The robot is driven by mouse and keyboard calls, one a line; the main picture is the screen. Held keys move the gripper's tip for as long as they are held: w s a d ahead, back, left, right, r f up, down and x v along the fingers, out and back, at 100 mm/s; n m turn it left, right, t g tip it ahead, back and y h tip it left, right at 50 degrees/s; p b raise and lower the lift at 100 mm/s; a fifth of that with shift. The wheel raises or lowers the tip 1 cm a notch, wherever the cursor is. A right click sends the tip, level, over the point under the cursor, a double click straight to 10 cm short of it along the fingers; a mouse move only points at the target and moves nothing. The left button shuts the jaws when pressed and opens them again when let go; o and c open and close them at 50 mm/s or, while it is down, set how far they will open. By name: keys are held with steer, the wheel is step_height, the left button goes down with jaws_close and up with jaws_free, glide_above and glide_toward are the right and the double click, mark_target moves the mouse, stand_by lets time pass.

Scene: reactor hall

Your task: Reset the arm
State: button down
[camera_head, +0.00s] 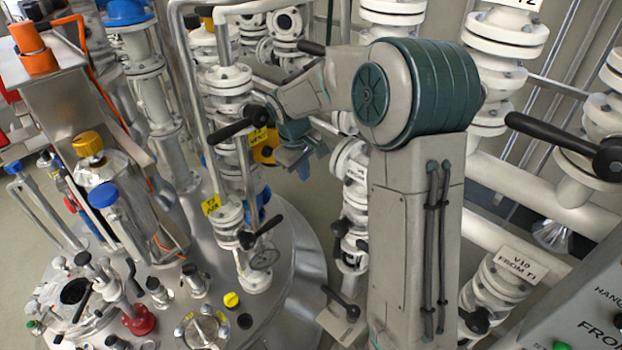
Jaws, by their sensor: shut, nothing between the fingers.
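My arm rises on the right of the head view and bends at a large green-ribbed joint. Its forearm reaches left toward the white valve stack (222,110). My gripper (303,162) hangs at the end of the forearm, pointing down, just right of that stack. It is small and partly in shadow; the fingers look shut with nothing held. I cannot tell whether it touches the pipework behind it.
A black valve handle (236,130) sticks out close left of my gripper. A steel vessel lid (215,275) with several fittings fills the lower left. White pipes and another black handle (560,140) stand right of my arm. Bare floor (308,215) shows below my gripper.

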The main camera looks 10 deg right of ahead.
steer(key=s+r+m+b, duration=0.1)
steer(key=s+r, duration=0.1)
steer(key=s, duration=0.4)
steer(key=shift+d+r, duration=0.35)
steer(key=s+r+m+t+y, duration=0.1)
steer(key=s+m, duration=0.2)
steer(key=s, duration=0.7)
steer(key=s+d+r+m, duration=0.1)
steer(key=s+r+m, duration=0.1)
steer(key=s, duration=0.9)
steer(key=shift+s+m+t+y, duration=0.3)
steer(key=shift+m+t+y, duration=0.1)
steer(key=shift+r, duration=0.1)
